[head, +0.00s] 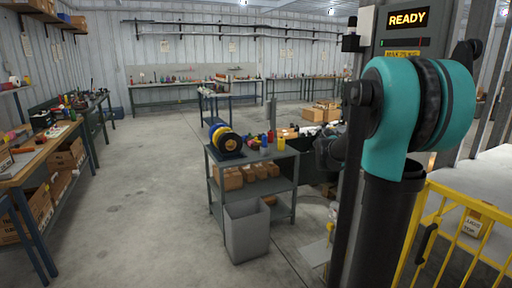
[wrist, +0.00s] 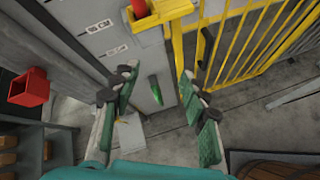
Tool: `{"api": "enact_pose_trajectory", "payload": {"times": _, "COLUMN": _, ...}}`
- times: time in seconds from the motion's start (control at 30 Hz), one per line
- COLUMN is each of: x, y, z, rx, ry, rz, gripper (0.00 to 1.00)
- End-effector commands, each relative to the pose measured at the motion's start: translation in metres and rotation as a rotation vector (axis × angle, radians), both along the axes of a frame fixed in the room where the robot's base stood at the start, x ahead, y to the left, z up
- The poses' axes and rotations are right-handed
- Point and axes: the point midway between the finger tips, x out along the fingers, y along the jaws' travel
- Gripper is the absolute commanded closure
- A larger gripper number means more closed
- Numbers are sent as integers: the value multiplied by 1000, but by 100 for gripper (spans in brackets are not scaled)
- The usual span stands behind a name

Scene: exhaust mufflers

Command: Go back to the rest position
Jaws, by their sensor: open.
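My gripper (wrist: 157,82) shows in the wrist view with its two green-padded fingers spread wide apart. Nothing is held between them. Behind the gap is a grey panel with labels (wrist: 125,35) and a small green mark or part (wrist: 155,88); I cannot tell what it is. In the head view my teal and black arm stands folded at the right, and the gripper's fingers cannot be made out there.
Yellow railing (head: 465,225) stands close at the right; it also shows in the wrist view (wrist: 245,45). A shelved cart (head: 285,180) with a grey bin (head: 247,230) is ahead. A workbench (head: 40,150) lines the left. Open floor (head: 150,200) lies between. A red square part (wrist: 28,88) is at left.

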Motion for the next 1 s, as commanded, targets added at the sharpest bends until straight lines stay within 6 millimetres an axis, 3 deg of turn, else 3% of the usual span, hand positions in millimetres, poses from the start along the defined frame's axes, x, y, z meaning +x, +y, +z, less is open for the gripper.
{"api": "enact_pose_trajectory", "payload": {"times": 0.1, "x": -43, "y": 53, "z": -51, "rx": 237, "ry": -227, "rz": -127, "gripper": 56}}
{"api": "enact_pose_trajectory", "payload": {"times": 0.3, "x": -116, "y": 143, "z": -128, "rx": 651, "ry": -530, "rz": -444, "gripper": 56}}
{"api": "enact_pose_trajectory", "payload": {"times": 0.5, "x": -184, "y": 222, "z": -184, "rx": 992, "ry": -691, "rz": -814, "gripper": 56}}
{"api": "enact_pose_trajectory", "payload": {"times": 0.7, "x": -220, "y": 260, "z": -208, "rx": 1148, "ry": -732, "rz": -1041, "gripper": 56}}
{"api": "enact_pose_trajectory", "payload": {"times": 1.0, "x": -224, "y": 266, "z": -210, "rx": 1169, "ry": -738, "rz": -1079, "gripper": 56}}
